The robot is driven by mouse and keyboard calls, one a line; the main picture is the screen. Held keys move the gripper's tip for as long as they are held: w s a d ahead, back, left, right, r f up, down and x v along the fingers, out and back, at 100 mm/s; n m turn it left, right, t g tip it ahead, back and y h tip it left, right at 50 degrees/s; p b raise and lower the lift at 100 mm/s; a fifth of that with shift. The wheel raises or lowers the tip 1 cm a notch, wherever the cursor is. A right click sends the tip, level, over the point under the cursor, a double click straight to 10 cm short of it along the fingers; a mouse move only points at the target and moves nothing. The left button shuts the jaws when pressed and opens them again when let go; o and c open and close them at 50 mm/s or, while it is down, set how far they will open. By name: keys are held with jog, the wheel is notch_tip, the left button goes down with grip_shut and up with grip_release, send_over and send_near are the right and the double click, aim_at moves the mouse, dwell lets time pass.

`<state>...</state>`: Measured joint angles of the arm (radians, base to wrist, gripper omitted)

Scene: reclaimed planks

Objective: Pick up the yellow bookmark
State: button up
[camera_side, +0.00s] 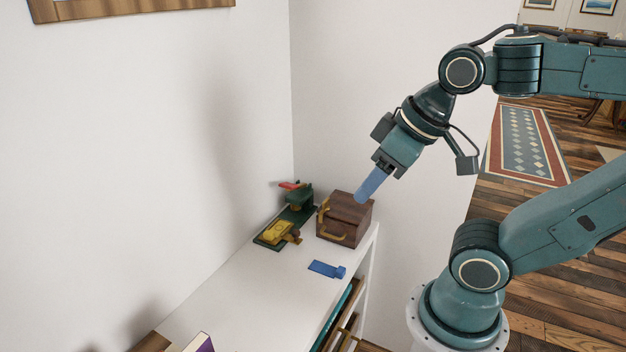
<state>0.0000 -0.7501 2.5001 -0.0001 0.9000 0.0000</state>
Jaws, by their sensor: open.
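I cannot tell for certain which yellow thing is the bookmark. A bulkier yellow object (278,231) sits on a dark green base left of the box.
A flat blue piece (326,269) lies on the white shelf top (265,290) in front of the box. A green object with a red part (299,196) stands behind, near the wall corner. A purple-edged book (202,343) is at the bottom. The middle of the shelf is clear.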

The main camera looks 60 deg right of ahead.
dwell(0.4)
jog(key=shift+o, duration=0.6)
